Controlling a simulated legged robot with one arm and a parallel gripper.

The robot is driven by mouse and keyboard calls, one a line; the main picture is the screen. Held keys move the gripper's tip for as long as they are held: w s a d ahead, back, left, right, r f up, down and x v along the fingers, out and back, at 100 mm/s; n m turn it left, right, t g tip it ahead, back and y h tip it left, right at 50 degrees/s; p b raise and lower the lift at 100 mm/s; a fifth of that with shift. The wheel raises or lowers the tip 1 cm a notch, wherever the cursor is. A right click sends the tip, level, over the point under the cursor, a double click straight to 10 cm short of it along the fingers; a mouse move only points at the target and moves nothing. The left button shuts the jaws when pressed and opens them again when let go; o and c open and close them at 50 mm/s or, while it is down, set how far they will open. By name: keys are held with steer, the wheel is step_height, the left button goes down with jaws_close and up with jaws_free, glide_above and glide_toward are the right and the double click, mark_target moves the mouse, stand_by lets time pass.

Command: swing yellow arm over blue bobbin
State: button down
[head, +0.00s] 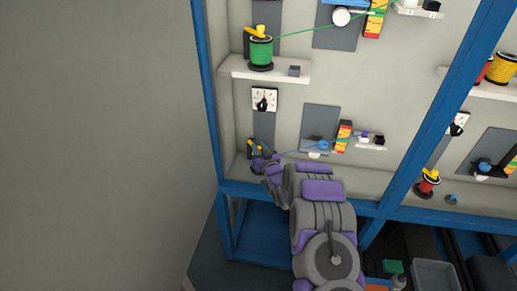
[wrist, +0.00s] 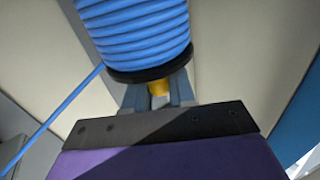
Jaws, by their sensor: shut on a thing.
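The blue bobbin (wrist: 140,30) fills the top of the wrist view, wound with blue cable and ending in a black flange. A small piece of the yellow arm (wrist: 159,84) shows at the flange, between the fingertips of my gripper (wrist: 158,94). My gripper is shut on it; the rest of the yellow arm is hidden. In the head view, my gripper (head: 261,163) is at the lower left shelf. A bit of the yellow arm (head: 255,142) shows just above it. The blue bobbin is mostly hidden behind my gripper there.
The blue cable (head: 295,152) runs right from the bobbin to a blue wheel (head: 323,145). A dial (head: 264,100) is on the wall above. A green bobbin (head: 261,51) stands on the upper shelf (head: 234,68). Blue frame posts (head: 207,85) bound the bay.

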steer(key=c, duration=1.4)
jaws_free()
steer(key=shift+a, duration=0.2)
steer(key=o, duration=0.4)
steer(key=shift+d, duration=0.25)
steer(key=shift+s, duration=0.15)
steer(key=shift+s, duration=0.2)
steer(key=p+v, duration=0.3)
steer(key=v, duration=1.3)
steer(key=shift+s+d, duration=0.25)
steer(key=shift+s, duration=0.05)
